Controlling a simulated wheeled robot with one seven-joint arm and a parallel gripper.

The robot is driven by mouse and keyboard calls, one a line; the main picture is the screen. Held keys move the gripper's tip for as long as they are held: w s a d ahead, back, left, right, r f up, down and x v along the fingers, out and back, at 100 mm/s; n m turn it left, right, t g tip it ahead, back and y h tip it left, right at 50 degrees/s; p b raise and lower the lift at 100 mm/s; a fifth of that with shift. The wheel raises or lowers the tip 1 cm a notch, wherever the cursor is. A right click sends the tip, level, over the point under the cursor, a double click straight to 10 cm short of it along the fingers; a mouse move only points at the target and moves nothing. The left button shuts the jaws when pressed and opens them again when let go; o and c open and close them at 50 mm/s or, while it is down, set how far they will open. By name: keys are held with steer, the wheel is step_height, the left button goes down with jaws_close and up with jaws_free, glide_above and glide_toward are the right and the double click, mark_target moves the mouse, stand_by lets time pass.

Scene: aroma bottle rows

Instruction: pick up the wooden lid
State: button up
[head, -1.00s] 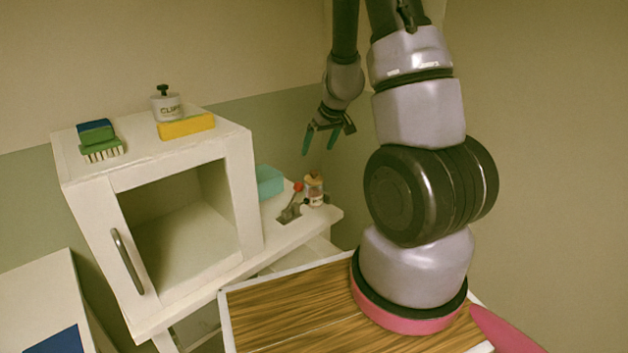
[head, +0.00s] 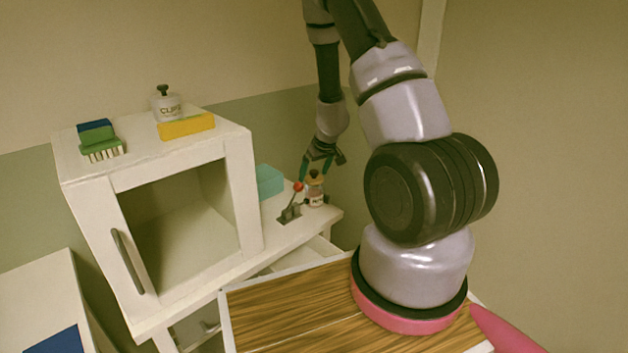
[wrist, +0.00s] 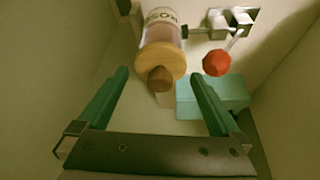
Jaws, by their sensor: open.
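The wooden lid (wrist: 160,72) sits on top of a small labelled jar (wrist: 161,28); a darker wooden knob sticks up from it. In the head view the lid (head: 314,178) is on the jar (head: 315,195) near the right end of the white counter. My gripper (wrist: 164,76) is open and empty, its two green fingers spread wide on either side of the line to the lid. In the head view my gripper (head: 318,168) hangs just above the lid. I see no contact with it.
A red-ball lever (wrist: 216,63) stands close beside the jar. A teal box (wrist: 212,97) lies near the fingers. A white cabinet (head: 245,190) with a black-knobbed jar (head: 167,104), yellow block (head: 186,126) and brush (head: 100,146) on top stands left.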

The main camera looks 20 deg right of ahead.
steer(key=shift+w+f, duration=0.1)
steer(key=shift+f, duration=0.15)
steer(key=c, duration=1.2)
steer(key=shift+o, duration=0.2)
